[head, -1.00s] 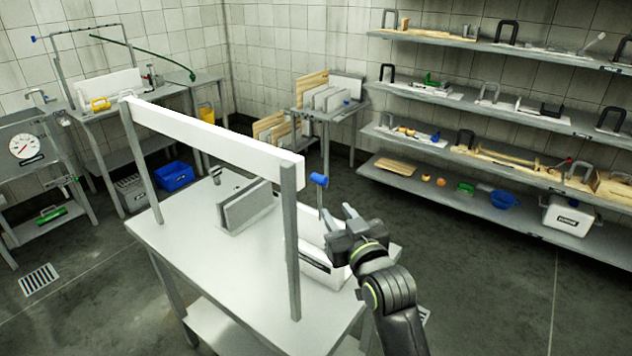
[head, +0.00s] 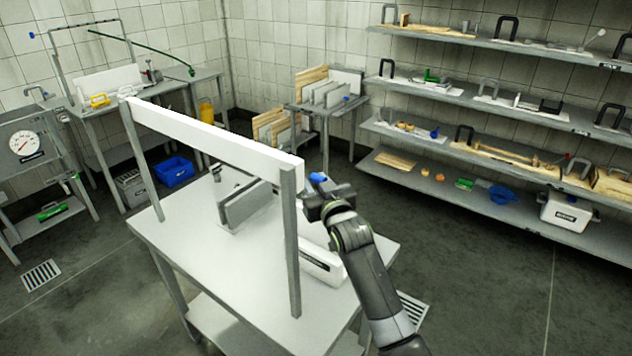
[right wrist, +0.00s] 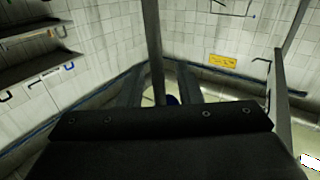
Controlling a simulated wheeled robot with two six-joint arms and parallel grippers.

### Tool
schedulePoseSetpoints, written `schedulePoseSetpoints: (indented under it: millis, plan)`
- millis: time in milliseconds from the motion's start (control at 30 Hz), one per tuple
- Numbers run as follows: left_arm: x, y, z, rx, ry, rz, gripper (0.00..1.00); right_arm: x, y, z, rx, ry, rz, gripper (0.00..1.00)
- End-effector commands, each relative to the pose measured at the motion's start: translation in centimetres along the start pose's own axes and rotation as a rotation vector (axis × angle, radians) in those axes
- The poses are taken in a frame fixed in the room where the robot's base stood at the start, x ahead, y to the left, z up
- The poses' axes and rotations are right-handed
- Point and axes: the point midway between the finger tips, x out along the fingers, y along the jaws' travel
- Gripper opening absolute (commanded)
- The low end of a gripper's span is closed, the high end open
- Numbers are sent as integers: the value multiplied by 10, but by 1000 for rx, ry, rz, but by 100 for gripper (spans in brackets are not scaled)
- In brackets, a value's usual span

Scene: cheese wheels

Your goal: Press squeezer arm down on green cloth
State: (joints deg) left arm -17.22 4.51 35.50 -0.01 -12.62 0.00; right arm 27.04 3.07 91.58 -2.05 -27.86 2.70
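A blue-topped lever (head: 318,178), which looks like the squeezer arm, stands at the right end of the white table. My right gripper (head: 312,197) is right beside it, just below the blue top and near the frame's right post. In the right wrist view the two fingers (right wrist: 160,85) are apart, with a bit of the blue top (right wrist: 172,99) low between them. I cannot tell whether they touch it. The lever's shaft is hidden behind my gripper. I cannot make out a green cloth on the table. My left gripper is not in view.
A white beam on grey posts (head: 289,240) spans the white table (head: 220,270). Loaded shelves (head: 480,90) line the right wall. The table's front is clear.

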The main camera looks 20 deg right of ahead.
Motion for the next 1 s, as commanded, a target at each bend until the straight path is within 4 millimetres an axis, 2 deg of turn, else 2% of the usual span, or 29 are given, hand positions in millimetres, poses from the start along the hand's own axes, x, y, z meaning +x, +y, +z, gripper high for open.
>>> schedulePoseSetpoints:
  millis: [300,567,1000]
  plan:
    - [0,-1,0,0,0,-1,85,2,0,0,0,0,0,32]
    - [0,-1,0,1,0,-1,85,2,0,0,0,0,0,0]
    - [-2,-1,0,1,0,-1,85,4,3,-1,10,-7,0,0]
